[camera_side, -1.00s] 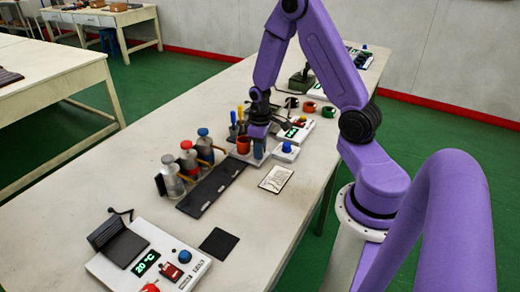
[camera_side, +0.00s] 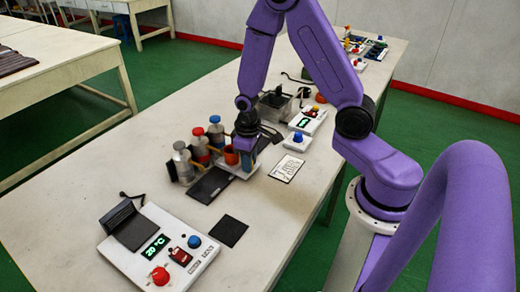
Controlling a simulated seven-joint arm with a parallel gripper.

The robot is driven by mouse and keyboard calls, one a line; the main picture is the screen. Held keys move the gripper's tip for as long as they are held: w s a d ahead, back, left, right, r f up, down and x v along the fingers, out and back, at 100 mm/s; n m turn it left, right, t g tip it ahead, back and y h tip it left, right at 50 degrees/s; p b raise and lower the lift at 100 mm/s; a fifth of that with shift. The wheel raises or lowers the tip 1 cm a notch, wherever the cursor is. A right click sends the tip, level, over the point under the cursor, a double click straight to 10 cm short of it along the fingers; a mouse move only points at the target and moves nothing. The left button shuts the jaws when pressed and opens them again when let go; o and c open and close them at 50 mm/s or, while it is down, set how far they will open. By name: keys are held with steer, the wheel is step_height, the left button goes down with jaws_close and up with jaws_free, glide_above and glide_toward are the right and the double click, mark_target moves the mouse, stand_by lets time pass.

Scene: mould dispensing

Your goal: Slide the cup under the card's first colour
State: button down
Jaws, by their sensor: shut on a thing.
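A small orange-red cup (camera_side: 231,156) sits on a white carriage (camera_side: 251,172) at the far end of the dark track (camera_side: 208,186). My gripper (camera_side: 246,158) points down just right of the cup and is shut on a part of the carriage that its fingers hide. Three bottles with brownish spouts stand left of the track: grey cap (camera_side: 181,160), red cap (camera_side: 199,146) and blue cap (camera_side: 216,132). The cup is near the blue-capped bottle's spout; exact alignment is unclear. The card (camera_side: 287,168) lies flat to the right; its colours cannot be read.
A white heater unit (camera_side: 160,250) reading 20 °C stands in front, with a black square pad (camera_side: 229,231) beside it. A blue-button box (camera_side: 297,141) and a unit with a display (camera_side: 306,123) stand right of my gripper. The table's near right is clear.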

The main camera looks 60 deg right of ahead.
steer(key=shift+a, duration=2.4)
steer(key=c, duration=0.9)
jaws_free()
steer(key=shift+c, duration=0.2)
steer(key=shift+r, duration=0.1)
step_height(320, 180, up, 17)
steer(key=shift+r, duration=0.15)
